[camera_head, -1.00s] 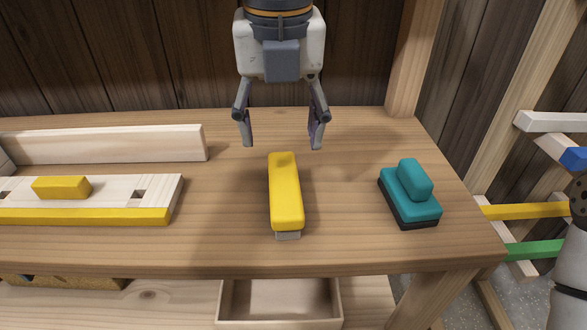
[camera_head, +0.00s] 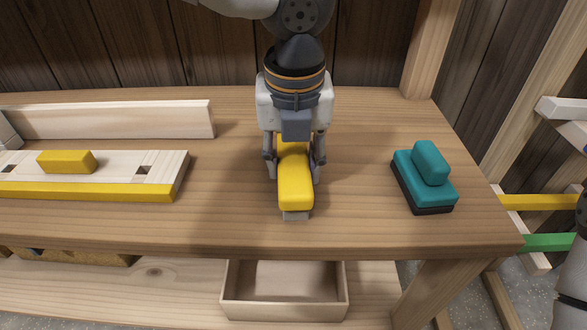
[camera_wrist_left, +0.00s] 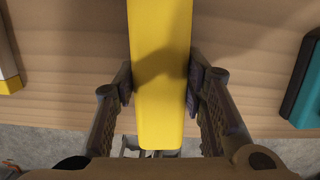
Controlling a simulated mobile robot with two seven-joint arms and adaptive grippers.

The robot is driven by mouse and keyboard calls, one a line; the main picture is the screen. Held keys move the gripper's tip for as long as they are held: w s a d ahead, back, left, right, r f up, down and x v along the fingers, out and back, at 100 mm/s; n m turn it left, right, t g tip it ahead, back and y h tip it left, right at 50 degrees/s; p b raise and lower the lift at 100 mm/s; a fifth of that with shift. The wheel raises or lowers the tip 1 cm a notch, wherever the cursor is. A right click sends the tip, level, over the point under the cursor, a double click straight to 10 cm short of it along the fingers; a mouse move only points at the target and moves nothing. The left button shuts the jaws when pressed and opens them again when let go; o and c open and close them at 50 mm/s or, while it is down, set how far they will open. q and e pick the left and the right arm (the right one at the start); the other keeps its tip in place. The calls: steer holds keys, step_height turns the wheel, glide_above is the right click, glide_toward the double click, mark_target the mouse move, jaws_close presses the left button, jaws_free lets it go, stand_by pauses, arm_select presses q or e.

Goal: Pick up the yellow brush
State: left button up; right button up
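My right gripper is out of view.
A teal block-shaped tool (camera_head: 425,178) with a dark base stands to the right. A white board with a yellow edge (camera_head: 110,190) carries a small yellow block (camera_head: 66,161) at left. An open wooden box (camera_head: 284,307) is below the bench front (camera_head: 200,238).

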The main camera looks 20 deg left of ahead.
mark_target(293, 158)
arm_select(q)
steer(key=shift+c, duration=1.3)
steer(key=shift+r, duration=0.3)
steer(key=r, duration=0.3)
steer(key=shift+s+r+p, duration=0.2)
steer(key=shift+r+p, duration=0.1)
steer(key=shift+p, duration=0.05)
steer(key=s+r, duration=0.2)
steer(key=s+d+r+p, duration=0.1)
steer(key=r, duration=0.1)
steer(key=shift+s+d+r, duration=0.1)
steer(key=shift+s+r, duration=0.15)
steer(key=shift+s, duration=0.1)
steer(key=s+d+r, duration=0.2)
steer(key=s+r, duration=0.2)
steer(key=s, duration=0.5)
steer(key=shift+s+d, duration=0.25)
steer(key=shift+d, duration=0.1)
steer(key=o, duration=0.7)
steer(key=shift+r, duration=0.1)
steer(key=c, duration=0.5)
steer(key=shift+o, duration=0.2)
steer(key=shift+a, duration=0.1)
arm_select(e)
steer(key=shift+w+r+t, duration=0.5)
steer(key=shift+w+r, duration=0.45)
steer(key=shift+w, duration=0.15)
